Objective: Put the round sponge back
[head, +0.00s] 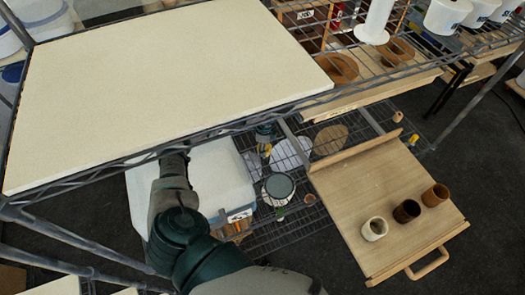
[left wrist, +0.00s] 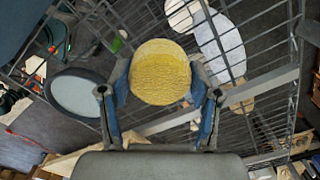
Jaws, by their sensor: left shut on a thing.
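The round yellow sponge (left wrist: 160,75) is in the left wrist view, with its broad face toward the camera. My left gripper (left wrist: 160,92) is shut on it, with one blue finger at each side. The sponge is above a wire shelf (left wrist: 262,115), apart from the round grey-lidded container to its left. In the head view, my left arm reaches under the cream upper board, which hides part of it. A small blue and yellow patch (head: 264,150) shows beyond the board's edge, too small to make out well. My right gripper is in neither view.
The cream board (head: 170,80) covers the upper left. Below are a white-lidded blue box (head: 215,180), the round grey-lidded container (head: 279,186) and pale flat pieces (head: 290,152). A wooden tray (head: 365,185) at right bears three small cups (head: 406,211).

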